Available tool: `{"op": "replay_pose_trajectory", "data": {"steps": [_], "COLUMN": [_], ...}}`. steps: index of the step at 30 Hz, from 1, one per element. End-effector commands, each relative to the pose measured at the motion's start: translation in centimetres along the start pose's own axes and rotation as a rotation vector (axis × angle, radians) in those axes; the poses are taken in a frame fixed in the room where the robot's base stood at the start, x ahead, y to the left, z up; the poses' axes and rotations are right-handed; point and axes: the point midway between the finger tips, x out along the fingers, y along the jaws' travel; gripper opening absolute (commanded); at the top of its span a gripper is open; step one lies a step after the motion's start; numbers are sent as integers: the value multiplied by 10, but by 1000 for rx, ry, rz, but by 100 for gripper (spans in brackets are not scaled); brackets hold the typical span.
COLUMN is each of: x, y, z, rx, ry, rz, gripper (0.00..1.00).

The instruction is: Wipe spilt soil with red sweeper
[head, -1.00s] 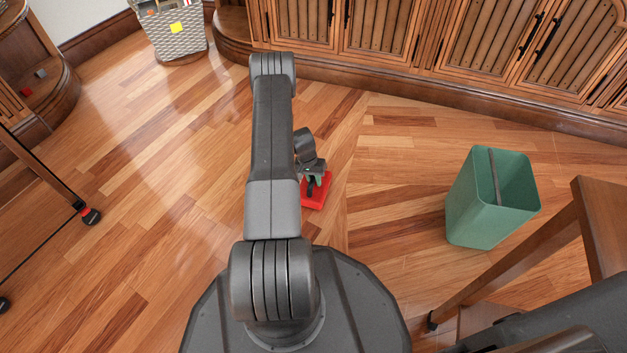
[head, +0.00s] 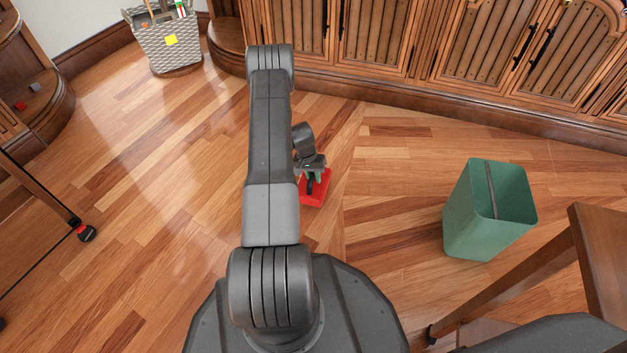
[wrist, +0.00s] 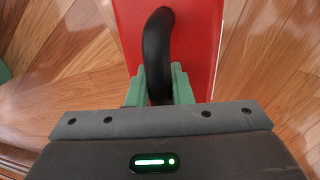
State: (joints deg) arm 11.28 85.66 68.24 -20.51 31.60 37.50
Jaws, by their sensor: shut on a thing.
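The red sweeper (head: 315,189) is low at the floor, just right of my arm in the head view; whether it touches the boards I cannot tell. In the wrist view its flat red plate (wrist: 200,40) and curved black handle (wrist: 157,45) show. My gripper (wrist: 160,85) has green fingers and is shut on the black handle. In the head view my gripper (head: 313,174) is above the sweeper, partly hidden by the wrist. I see no spilt soil in either view; my arm and base hide part of the floor.
A green bin (head: 470,215) stands on the floor to the right, by a wooden piece of furniture (head: 600,250). A grey woven basket (head: 168,45) is at the back left. Wooden cabinets (head: 390,45) line the back. Floor between is clear.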

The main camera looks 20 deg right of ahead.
Motion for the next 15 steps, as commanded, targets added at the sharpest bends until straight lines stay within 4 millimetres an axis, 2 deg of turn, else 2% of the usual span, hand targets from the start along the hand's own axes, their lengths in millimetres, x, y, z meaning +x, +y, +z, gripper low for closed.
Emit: {"op": "replay_pose_trajectory", "data": {"steps": [1, 6, 15], "x": [-8, -20, -22], "y": [1, 4, 4], "z": [-2, -2, -2], "rx": [0, -1, -2], "ry": [2, 2, 1], "rz": [-1, 0, 0], "gripper": [0, 0, 0]}}
